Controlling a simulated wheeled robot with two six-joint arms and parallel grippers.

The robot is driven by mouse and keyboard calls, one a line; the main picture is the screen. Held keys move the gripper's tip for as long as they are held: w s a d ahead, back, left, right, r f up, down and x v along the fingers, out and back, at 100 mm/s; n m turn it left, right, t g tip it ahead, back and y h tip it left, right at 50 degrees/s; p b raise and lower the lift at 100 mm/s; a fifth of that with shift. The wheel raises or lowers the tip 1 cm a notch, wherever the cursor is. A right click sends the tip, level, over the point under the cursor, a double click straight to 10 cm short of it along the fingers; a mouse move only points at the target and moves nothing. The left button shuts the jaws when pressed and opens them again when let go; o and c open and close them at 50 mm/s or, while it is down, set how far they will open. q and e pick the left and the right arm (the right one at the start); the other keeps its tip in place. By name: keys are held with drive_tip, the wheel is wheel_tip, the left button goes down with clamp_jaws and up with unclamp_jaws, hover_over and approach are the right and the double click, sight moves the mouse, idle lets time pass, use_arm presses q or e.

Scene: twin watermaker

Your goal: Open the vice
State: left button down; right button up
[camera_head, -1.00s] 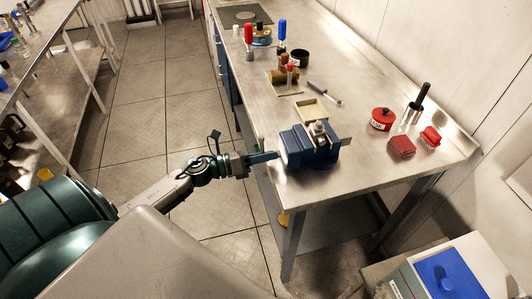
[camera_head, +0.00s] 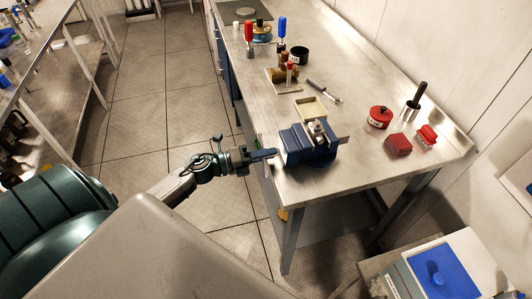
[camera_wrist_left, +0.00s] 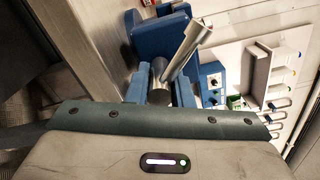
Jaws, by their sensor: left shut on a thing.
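The blue vice (camera_head: 306,152) stands at the near left corner of the steel bench. It also shows in the left wrist view (camera_wrist_left: 158,36). Its round steel screw end and silver handle bar (camera_wrist_left: 188,48) point toward my wrist camera, with the bar slanting up to the right. My left gripper (camera_head: 270,154) is at the vice's left side, over the bench edge. In the left wrist view its fingers (camera_wrist_left: 160,88) are shut on the vice handle at the screw end. The exact contact is partly hidden. My right gripper is not in view.
A beige tray (camera_head: 309,108) lies behind the vice, with a screwdriver (camera_head: 325,91) farther back. A red tin (camera_head: 380,117), red blocks (camera_head: 398,145) and a black-handled tool (camera_head: 415,101) stand to the right. The bench front is clear. A blue-lidded box (camera_head: 443,272) is below right.

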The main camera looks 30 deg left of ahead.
use_arm(q)
drive_tip(key=shift+w+r, duration=0.1)
drive_tip(key=shift+r, duration=0.05)
drive_tip(key=c, duration=1.3)
unclamp_jaws()
drive_tip(key=shift+s+a+f, duration=0.2)
drive_tip(key=shift+s, duration=0.1)
drive_tip(key=shift+b+v, duration=0.7)
drive_tip(key=shift+v, duration=4.35)
